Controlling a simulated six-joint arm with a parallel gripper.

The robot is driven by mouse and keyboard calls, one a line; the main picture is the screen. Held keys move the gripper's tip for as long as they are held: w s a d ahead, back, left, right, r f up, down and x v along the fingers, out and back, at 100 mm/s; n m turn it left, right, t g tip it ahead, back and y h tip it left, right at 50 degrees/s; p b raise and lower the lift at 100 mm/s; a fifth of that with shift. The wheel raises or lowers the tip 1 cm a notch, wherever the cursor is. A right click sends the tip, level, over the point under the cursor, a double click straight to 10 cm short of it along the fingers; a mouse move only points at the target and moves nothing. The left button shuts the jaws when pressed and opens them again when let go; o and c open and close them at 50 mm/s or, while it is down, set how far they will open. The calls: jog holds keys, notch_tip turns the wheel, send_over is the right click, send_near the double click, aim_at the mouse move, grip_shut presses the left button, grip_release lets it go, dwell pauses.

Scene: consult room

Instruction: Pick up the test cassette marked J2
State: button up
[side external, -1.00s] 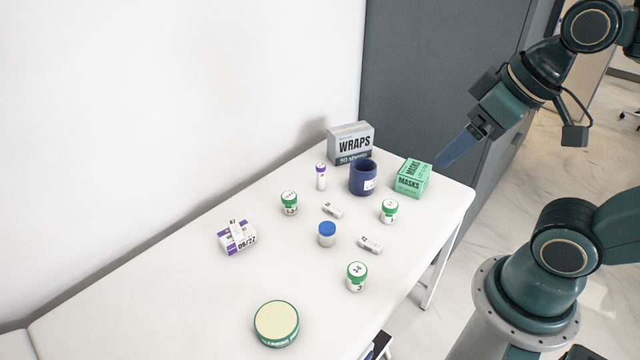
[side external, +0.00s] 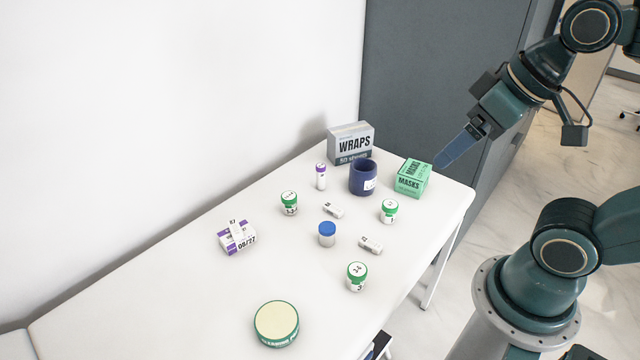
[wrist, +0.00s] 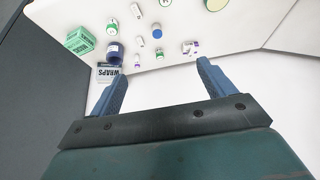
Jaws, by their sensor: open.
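Three small white test cassettes are in view. One cassette (side external: 333,211) lies on the table near the middle, another (side external: 370,244) lies closer to the front edge, and a third (side external: 236,232) rests on a purple-and-white box (side external: 240,243). Their marks are too small to read surely, so I cannot tell which is J2. My gripper (side external: 443,162) is open and empty, in the air by the green masks box, apart from all the cassettes. In the wrist view its two blue fingers (wrist: 163,68) are spread, with the cassettes beyond them.
Green-capped jars (side external: 289,203), a blue-capped jar (side external: 327,234), a purple-capped vial (side external: 321,176), a dark blue cup (side external: 363,178), a wraps box (side external: 351,143) and the masks box (side external: 412,178) stand around. A round green tin (side external: 276,324) stands at the front. The table's left part is clear.

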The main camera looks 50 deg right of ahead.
jog(key=w+d+f+n+g+y, duration=0.1)
jog(key=w+d+f+n+g, duration=0.15)
jog(key=w+f+n, duration=0.35)
jog(key=w+d+f+n+g, duration=0.2)
jog(key=w+d+f+n, duration=0.15)
jog(key=w, duration=0.45)
jog(key=w+d+f+n+y, duration=0.1)
jog(key=d+f+n, duration=0.3)
jog(key=f, duration=0.5)
jog(key=w+d+f+n+g+y, duration=0.1)
jog(key=d+f+n, duration=0.3)
jog(key=f, duration=0.6)
jog(key=shift+w+d+n+y, duration=0.2)
jog(key=shift+w+n+y, duration=0.55)
jog(key=shift+n+y, duration=0.1)
jog(key=shift+g, duration=0.25)
send_near(370, 245)
jog(key=shift+d+x, duration=0.15)
jog(key=shift+x, duration=0.6)
jog(key=shift+d+x, duration=0.15)
jog(key=shift+x, duration=0.6)
